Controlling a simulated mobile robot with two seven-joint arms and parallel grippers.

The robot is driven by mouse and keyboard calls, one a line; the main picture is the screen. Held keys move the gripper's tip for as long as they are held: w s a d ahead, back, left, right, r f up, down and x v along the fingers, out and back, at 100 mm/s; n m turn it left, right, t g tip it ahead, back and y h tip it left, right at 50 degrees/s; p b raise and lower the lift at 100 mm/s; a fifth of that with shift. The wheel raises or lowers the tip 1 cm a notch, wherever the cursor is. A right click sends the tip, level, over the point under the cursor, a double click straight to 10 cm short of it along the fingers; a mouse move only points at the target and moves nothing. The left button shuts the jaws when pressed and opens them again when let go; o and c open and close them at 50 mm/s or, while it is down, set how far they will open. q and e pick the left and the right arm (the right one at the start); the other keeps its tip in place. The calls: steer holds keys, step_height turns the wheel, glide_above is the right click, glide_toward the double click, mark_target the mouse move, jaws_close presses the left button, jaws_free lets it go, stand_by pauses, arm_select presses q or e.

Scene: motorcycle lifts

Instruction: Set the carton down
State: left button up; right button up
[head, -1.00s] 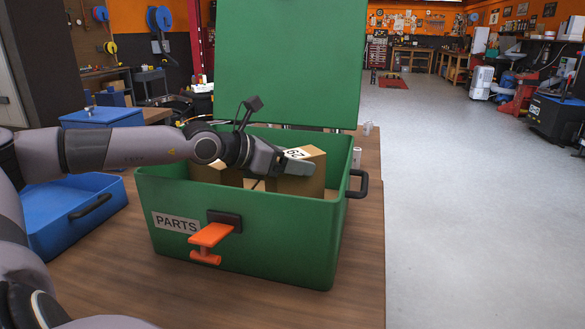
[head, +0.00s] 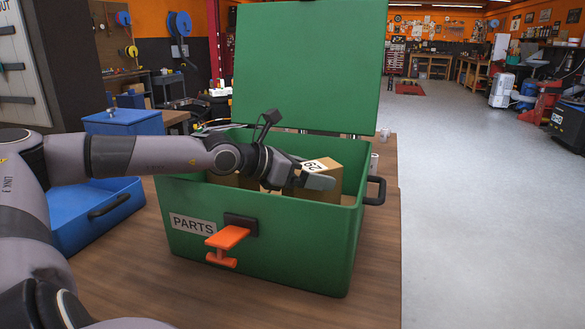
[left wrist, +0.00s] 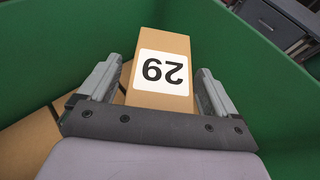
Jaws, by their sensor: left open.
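The carton (head: 324,178) is a brown box with a white label marked 29. It stands inside the green parts box (head: 265,235), towards the right side. It also shows in the left wrist view (left wrist: 181,103), between the two fingers with gaps beside it. My left gripper (head: 318,181) reaches into the green box and is open around the carton's top. The carton's underside is hidden by the front wall, so I cannot see what it rests on. My right gripper is not in view.
Other brown cartons (left wrist: 22,146) lie in the green box at left. The green lid (head: 308,65) stands open behind. An orange latch (head: 228,238) and a dark side handle (head: 375,191) stick out. A blue tray (head: 95,215) is at left on the wooden table (head: 375,275).

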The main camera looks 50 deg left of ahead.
arm_select(q)
steer(key=shift+s+r, duration=0.5)
steer(key=shift+s, duration=0.2)
steer(key=shift+s+a+r+p, duration=0.25)
steer(key=shift+s+a+p, duration=0.2)
steer(key=shift+s, duration=0.25)
steer(key=b+v, duration=0.2)
steer(key=v, duration=0.6)
steer(key=shift+s, duration=0.4)
steer(key=shift+r, duration=0.1)
